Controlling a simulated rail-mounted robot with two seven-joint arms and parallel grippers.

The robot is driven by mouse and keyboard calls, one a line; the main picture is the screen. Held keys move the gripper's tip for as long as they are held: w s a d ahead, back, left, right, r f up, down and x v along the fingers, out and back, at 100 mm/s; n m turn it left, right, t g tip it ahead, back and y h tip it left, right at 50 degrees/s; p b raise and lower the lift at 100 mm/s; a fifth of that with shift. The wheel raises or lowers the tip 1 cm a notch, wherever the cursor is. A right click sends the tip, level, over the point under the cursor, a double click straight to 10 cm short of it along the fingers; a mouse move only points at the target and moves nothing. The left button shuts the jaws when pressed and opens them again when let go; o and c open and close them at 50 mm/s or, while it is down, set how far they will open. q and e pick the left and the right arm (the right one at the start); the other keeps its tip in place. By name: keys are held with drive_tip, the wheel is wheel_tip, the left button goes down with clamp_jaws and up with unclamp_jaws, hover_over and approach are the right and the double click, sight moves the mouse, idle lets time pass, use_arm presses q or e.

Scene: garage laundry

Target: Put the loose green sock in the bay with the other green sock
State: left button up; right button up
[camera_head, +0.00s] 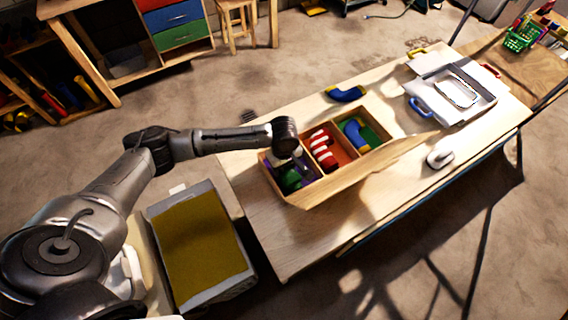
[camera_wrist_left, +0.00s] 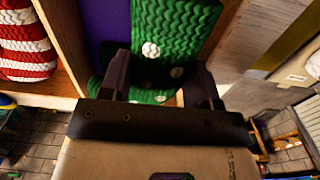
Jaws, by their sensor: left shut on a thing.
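A wooden sorter box (camera_head: 344,186) with three bays stands on the table. Its left bay, lined purple (camera_wrist_left: 107,30), holds green knit (camera_head: 290,180) under my left gripper. My left gripper (camera_head: 298,163) points down into that bay. In the left wrist view its fingers (camera_wrist_left: 160,84) are shut on a green sock (camera_wrist_left: 175,25) with white dots. More green shows behind and beside the fingers; I cannot tell where one green sock ends and the other begins. A red-and-white striped sock (camera_head: 322,150) lies in the middle bay, a blue sock (camera_head: 356,134) in the right bay.
A blue-and-yellow sock (camera_head: 346,93) lies on the table (camera_head: 262,228) behind the box. A white tray with coloured handles (camera_head: 452,92) and a computer mouse (camera_head: 440,159) are to the right.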

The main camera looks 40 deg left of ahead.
use_arm(q)
drive_tip(key=shift+f, duration=0.25)
drive_tip(key=shift+f+p, duration=0.3)
drive_tip(key=shift+p, duration=0.05)
drive_tip(key=o, duration=0.9)
drive_tip(key=shift+r+b, duration=0.2)
drive_tip(key=shift+b, duration=0.2)
wheel_tip(320, 180, up, 13)
drive_tip(key=shift+f+p, duration=0.1)
drive_tip(key=shift+p, duration=0.7)
